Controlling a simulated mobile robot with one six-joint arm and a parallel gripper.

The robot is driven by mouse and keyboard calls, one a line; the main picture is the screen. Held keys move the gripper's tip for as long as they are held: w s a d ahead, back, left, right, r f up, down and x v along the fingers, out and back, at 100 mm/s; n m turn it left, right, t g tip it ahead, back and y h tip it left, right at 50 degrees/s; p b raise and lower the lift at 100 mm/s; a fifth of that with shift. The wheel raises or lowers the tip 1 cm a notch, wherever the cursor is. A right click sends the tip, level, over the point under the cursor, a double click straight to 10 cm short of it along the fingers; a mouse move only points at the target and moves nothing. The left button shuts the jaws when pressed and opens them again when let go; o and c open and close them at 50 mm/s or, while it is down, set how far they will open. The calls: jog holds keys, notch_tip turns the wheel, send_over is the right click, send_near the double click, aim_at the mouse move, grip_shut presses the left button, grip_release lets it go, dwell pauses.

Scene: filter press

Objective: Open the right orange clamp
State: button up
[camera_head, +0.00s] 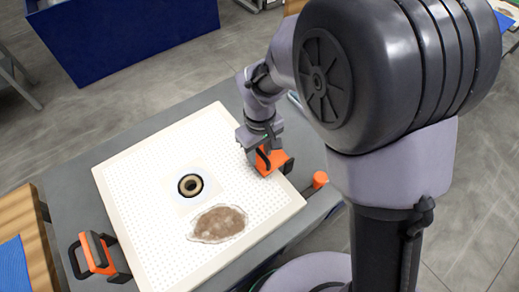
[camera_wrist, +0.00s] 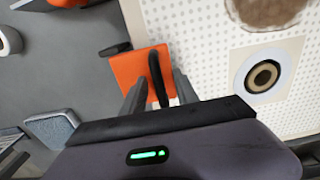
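The right orange clamp (camera_head: 274,160) sits at the right edge of the white perforated plate (camera_head: 140,165). In the wrist view the orange clamp body (camera_wrist: 130,66) lies just ahead of my gripper (camera_wrist: 158,84), with a black handle bar (camera_wrist: 157,80) on it. My gripper's fingers are apart, one on each side of the black bar, with visible gaps. In the head view my gripper (camera_head: 262,146) is right at the clamp, and the wrist partly hides it. Whether the fingertips touch the clamp is unclear.
Another orange clamp (camera_head: 98,254) with a black handle sits at the plate's left corner. A brown patch (camera_head: 218,224) and a round port (camera_head: 190,185) lie on the plate. An orange cylinder end (camera_head: 320,179) sticks out at right. A blue bin (camera_head: 125,35) stands behind.

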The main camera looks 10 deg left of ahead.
grip_shut()
jog(key=shift+w+d+r+p, duration=0.15)
jog(key=shift+w+r+p, duration=0.05)
jog(key=shift+r+p, duration=0.2)
jog(key=shift+w+d+r+p, duration=0.15)
jog(key=shift+r+p, duration=0.25)
jog(key=shift+w+d, duration=0.1)
